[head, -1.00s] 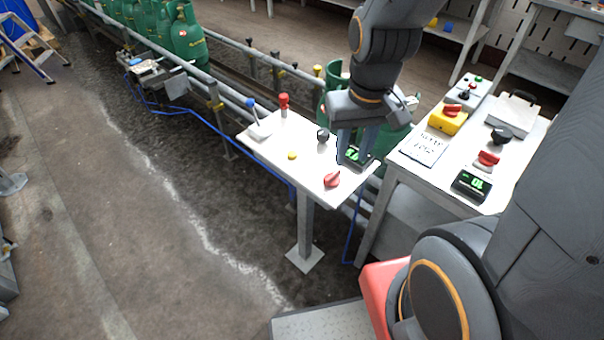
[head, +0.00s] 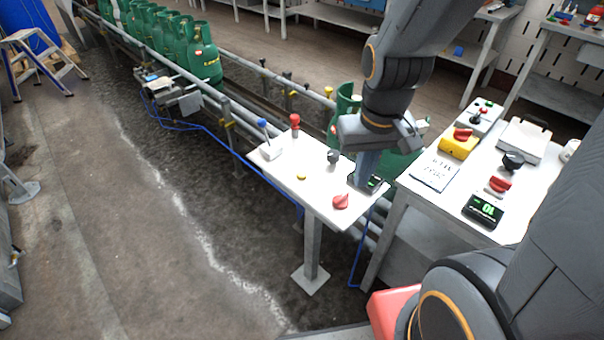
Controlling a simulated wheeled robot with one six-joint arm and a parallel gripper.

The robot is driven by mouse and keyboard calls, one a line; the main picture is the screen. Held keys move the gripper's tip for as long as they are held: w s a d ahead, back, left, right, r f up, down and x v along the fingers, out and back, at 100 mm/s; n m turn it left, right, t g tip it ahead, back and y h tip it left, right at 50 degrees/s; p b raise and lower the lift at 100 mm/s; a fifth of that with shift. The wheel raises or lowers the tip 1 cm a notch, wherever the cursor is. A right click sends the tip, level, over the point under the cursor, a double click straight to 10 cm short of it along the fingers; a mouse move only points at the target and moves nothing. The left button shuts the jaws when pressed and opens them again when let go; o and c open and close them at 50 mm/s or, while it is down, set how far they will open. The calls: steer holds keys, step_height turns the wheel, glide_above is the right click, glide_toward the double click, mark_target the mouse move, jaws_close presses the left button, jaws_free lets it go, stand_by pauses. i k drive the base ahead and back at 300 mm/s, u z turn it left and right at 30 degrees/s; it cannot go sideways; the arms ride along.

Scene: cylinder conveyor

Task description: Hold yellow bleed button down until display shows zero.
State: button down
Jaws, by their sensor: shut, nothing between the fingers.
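The yellow button (head: 301,177) sits on the front part of the small white control table (head: 285,158). Nothing touches it. My gripper (head: 362,184) is shut and points down over the right end of this table, beside a small black display (head: 375,182). The gripper partly covers that display, and its green digits cannot be read. Whether the fingertips touch the table I cannot tell. A second black display (head: 484,210) with green digits, seemingly 10, lies on the bench at right.
A red knob (head: 341,201), a black knob (head: 333,157), a red-topped post (head: 294,124) and a blue-tipped lever (head: 265,130) also stand on the small table. Green gas cylinders (head: 204,55) line the conveyor behind. The right bench (head: 420,197) holds more controls.

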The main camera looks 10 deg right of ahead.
mark_target(301, 175)
steer(key=z, duration=1.1)
steer(key=k, duration=0.55)
steer(key=u, duration=1.1)
